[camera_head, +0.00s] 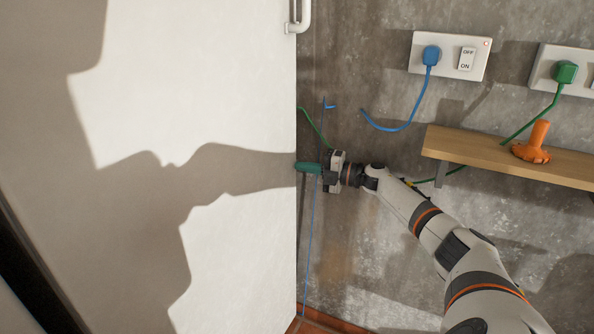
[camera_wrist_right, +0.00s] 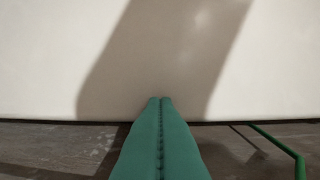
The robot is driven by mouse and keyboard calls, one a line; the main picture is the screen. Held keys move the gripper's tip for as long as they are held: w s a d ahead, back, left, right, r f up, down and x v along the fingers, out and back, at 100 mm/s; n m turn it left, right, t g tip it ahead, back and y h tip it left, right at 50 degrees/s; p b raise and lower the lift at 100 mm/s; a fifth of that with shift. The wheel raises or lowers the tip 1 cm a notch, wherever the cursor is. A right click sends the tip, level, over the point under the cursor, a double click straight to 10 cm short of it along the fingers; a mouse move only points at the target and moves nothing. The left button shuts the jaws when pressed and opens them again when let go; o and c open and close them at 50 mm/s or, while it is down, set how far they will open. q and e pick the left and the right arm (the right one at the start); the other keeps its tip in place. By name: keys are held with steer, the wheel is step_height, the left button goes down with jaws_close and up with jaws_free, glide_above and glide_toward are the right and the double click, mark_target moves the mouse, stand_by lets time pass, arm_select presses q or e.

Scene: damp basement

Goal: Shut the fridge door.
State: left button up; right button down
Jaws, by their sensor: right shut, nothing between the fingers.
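The white fridge door (camera_head: 235,70) fills the left of the head view, with a white handle (camera_head: 299,18) at its top right edge. My shadow lies across the door. My right gripper (camera_head: 303,168) is at the door's right edge, its green fingers shut and empty. In the right wrist view the shut fingers (camera_wrist_right: 161,103) reach over the lower edge of the white door surface (camera_wrist_right: 50,60). I cannot tell whether they touch it. My left gripper is not in view.
A concrete wall stands behind, with a switched socket (camera_head: 450,57) and a second socket (camera_head: 565,72). Blue (camera_head: 385,129) and green (camera_head: 541,116) cables run near my right arm. A wooden shelf (camera_head: 480,152) holds an orange object (camera_head: 532,145).

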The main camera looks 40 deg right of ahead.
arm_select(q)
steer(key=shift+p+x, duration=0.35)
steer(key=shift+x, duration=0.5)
arm_select(e)
steer(key=v, duration=0.7)
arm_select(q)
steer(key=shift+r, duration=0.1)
